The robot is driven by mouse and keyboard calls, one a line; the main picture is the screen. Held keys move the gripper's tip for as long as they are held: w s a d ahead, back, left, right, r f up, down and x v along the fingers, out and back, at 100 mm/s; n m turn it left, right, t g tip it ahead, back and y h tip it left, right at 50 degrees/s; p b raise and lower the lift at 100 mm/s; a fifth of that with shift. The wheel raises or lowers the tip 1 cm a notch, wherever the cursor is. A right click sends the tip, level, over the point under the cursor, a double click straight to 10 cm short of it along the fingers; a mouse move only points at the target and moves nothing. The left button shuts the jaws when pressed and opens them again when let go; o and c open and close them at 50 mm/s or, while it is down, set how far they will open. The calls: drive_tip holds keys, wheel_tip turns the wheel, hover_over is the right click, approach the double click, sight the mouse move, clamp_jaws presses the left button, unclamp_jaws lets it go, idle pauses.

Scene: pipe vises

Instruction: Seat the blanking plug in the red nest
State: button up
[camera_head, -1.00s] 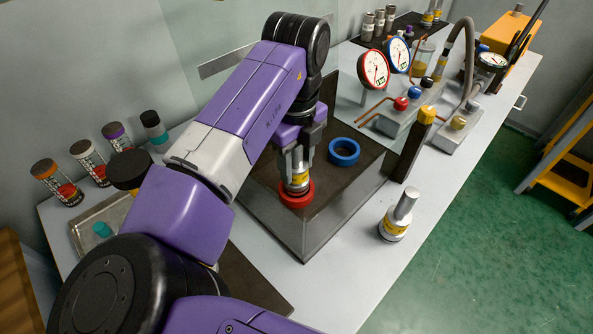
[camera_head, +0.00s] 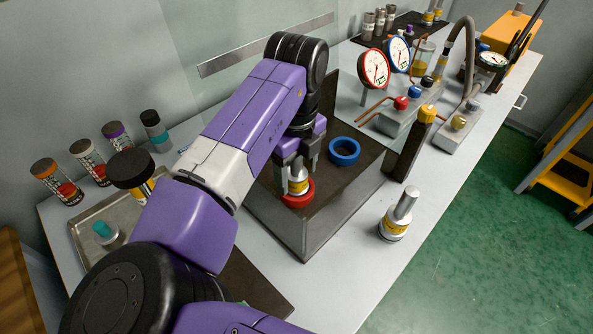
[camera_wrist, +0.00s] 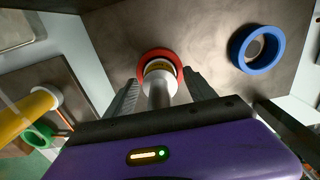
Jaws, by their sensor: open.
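The red nest (camera_head: 297,200) is a ring on top of a dark-topped block. A silver plug with a yellow band (camera_head: 299,184) stands upright in the red ring, and it also shows in the wrist view (camera_wrist: 160,88). My gripper (camera_head: 298,168) is directly above the plug, with its fingers apart on either side of the plug's stem, not clamped on it. In the wrist view my fingers (camera_wrist: 160,95) flank the stem with gaps. How deep the plug sits is hard to tell.
An empty blue ring (camera_head: 344,151) lies on the same block (camera_head: 330,180). A similar silver piece with a yellow band (camera_head: 396,217) stands on the bench to the right. A dark post with a yellow top (camera_head: 412,145) rises beside the block. Gauges (camera_head: 373,69) stand farther back.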

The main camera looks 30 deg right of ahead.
wheel_tip(320, 180, up, 12)
drive_tip(key=shift+r, duration=0.15)
idle(0.3)
idle(0.4)
